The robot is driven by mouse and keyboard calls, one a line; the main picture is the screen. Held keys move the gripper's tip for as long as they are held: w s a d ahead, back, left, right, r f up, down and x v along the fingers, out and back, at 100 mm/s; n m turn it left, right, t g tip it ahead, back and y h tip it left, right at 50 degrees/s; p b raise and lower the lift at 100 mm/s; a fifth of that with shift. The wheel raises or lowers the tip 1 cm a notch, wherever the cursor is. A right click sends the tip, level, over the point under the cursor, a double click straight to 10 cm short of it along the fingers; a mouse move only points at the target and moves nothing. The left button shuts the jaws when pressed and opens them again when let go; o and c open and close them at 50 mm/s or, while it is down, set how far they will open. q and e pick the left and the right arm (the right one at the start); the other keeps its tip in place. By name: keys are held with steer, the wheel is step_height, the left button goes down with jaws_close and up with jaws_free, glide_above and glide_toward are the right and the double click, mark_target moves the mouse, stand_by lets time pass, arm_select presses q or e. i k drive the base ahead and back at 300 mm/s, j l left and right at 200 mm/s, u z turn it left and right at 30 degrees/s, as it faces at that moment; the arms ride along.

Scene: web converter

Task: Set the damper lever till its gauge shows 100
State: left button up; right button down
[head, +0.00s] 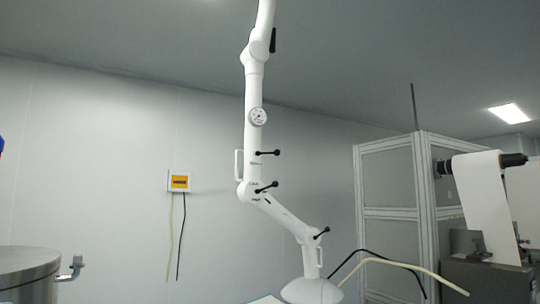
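A white jointed extraction arm (256,85) hangs from above and ends in a white hood (311,290) at the bottom. A small round dial (258,116) sits on its upright tube; its reading is too small to tell. Below the dial, a black-knobbed lever (267,153) sticks out to the right. A second black lever (267,187) is at the elbow joint, and a third (321,232) is at the lower joint above the hood. I cannot tell by label which is the damper lever. Neither of my grippers is in view.
A steel drum (28,270) with a tap stands at lower left. A yellow-fronted box (180,183) with hanging cords is on the wall. A framed cabinet (395,210) and a white web roll (485,200) stand at right. Hoses (400,266) curve beside the hood.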

mark_target(277, 152)
steer(key=i+l+u, duration=0.15)
steer(key=u, duration=0.25)
steer(key=i+l+u, duration=0.1)
steer(key=u, duration=0.25)
steer(key=i+l+u, duration=0.15)
steer(key=l, duration=0.15)
steer(key=i+l+u, duration=0.1)
steer(key=l, duration=0.15)
steer(key=i+l+u, duration=0.15)
steer(key=l, duration=0.15)
steer(key=i+l, duration=0.15)
steer(key=l, duration=0.25)
steer(key=i+l+u, duration=0.1)
steer(key=l, duration=0.35)
steer(key=i+l, duration=0.1)
steer(key=l, duration=0.35)
steer(key=i+l+u, duration=0.1)
steer(key=l, duration=0.3)
